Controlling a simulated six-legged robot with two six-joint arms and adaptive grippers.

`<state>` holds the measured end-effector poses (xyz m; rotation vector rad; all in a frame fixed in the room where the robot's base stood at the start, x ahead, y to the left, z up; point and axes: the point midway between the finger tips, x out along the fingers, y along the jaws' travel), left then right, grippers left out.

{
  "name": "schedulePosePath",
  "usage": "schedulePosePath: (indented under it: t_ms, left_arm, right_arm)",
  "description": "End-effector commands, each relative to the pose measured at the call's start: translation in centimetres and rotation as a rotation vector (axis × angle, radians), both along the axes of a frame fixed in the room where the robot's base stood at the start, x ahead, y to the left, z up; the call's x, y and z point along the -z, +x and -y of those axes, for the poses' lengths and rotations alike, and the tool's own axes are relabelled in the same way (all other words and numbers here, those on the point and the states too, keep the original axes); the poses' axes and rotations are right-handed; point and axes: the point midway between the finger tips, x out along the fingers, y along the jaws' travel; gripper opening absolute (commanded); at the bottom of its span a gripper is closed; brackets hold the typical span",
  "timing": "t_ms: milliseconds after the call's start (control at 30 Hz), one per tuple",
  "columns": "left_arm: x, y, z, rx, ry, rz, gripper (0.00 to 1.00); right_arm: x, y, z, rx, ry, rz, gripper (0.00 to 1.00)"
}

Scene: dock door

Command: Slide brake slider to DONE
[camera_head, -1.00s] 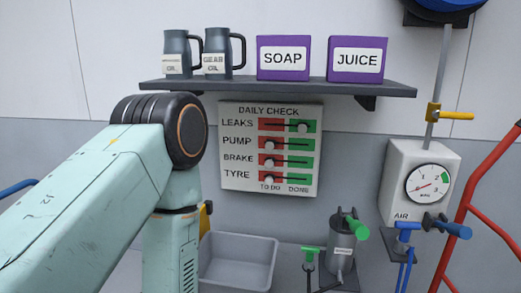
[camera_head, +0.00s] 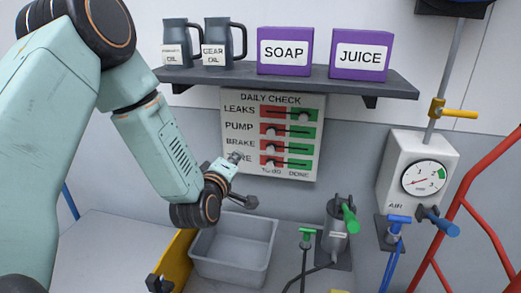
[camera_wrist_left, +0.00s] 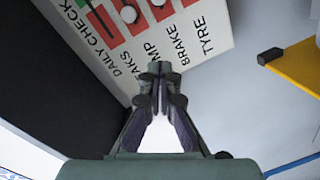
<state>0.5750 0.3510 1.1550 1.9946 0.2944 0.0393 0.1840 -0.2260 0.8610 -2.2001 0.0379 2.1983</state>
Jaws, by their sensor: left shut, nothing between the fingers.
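The DAILY CHECK board (camera_head: 313,166) hangs below the shelf with four slider rows. The brake slider knob (camera_head: 270,145) sits at its left end, on the red TO DO side. My left gripper (camera_head: 236,158) is shut and empty, in front of the board's lower left, covering part of the TYRE label. Its closed fingertips (camera_wrist_left: 157,68) appear beside the row labels, apart from the knobs. My right gripper is out of view.
The pump knob (camera_head: 269,129) and tyre knob (camera_head: 270,161) are also left; the leaks knob (camera_head: 303,116) is right, on green. A shelf (camera_head: 300,83) overhangs the board. A grey bin (camera_head: 230,270), green-handled canister (camera_head: 337,232) and air gauge box (camera_head: 408,150) stand nearby.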

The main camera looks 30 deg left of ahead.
Motion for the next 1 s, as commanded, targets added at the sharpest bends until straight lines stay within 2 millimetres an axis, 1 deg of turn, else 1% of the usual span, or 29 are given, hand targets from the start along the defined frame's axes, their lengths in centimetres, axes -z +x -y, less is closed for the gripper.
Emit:
schedulePosePath:
  t_ms: [300, 433, 567, 700, 1000]
  left_arm:
    - [0.0, 0.0, 0.0, 0.002, -0.002, -0.003, 0.00]
    - [0.1, 0.7, -0.1, 0.001, 0.000, -0.002, 0.00]
    - [0.2, 2.4, -0.4, 0.003, 0.002, -0.002, 0.00]
    - [0.4, 4.5, -0.9, 0.003, 0.002, -0.003, 0.00]
    - [0.9, 8.7, -1.8, 0.003, 0.002, -0.003, 0.00]
  right_arm:
    - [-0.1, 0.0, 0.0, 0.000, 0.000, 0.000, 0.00]
    - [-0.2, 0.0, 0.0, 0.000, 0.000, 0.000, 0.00]
    - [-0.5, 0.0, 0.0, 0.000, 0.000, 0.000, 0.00]
    - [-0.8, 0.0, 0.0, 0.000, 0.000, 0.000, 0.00]
    - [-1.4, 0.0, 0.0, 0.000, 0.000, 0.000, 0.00]
